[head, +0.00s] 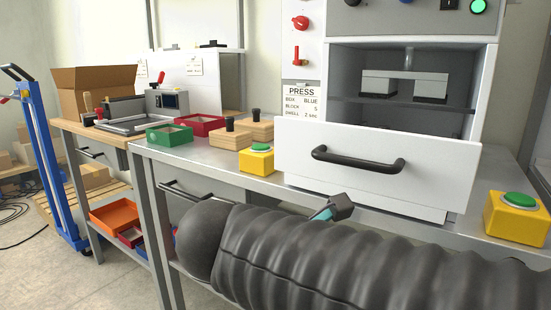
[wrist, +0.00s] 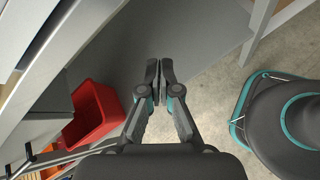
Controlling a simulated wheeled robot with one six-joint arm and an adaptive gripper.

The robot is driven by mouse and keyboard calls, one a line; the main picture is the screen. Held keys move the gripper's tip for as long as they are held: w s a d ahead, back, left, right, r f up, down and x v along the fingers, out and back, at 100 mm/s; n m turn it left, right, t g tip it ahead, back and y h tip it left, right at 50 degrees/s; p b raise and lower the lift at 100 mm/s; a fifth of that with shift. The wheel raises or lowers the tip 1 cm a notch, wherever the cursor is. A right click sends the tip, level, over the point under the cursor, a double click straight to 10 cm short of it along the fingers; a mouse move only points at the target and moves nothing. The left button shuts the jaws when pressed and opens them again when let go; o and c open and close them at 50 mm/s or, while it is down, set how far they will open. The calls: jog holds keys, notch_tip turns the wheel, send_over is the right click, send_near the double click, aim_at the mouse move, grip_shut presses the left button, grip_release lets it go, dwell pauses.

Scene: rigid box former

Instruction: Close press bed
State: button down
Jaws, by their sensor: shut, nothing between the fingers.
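The press (head: 490,90) stands on the metal bench, with an open bay above its bed. The press bed's white front panel (head: 300,150) stands out forward of the housing, so the bed is pulled out. A black bar handle (head: 355,160) runs across the panel. My gripper shows in the wrist view (wrist: 159,75), with its fingertips together and nothing between them. In the head view only a small dark and teal part of it shows, below the handle and apart from it; my arm hides the rest.
Yellow boxes with green buttons stand left (head: 257,160) and right (head: 516,216) of the bed. Green (head: 169,136) and red (head: 207,124) trays lie farther left. A blue trolley (head: 50,160) stands far left. The wrist view shows a red bin (wrist: 92,115) below, with grey floor beyond.

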jog(key=w+a+r+n+t+h, duration=0.1)
jog(key=a+r+n+t, duration=0.25)
jog(key=a+r, duration=0.3)
jog(key=n+t+h, duration=0.1)
jog(key=n+t, duration=0.3)
jog(key=n, duration=0.1)
send_near(283, 151)
jog(key=b+x, duration=0.1)
jog(key=x, duration=0.6)
jog(key=shift+d, duration=0.1)
jog(key=shift+w, duration=0.15)
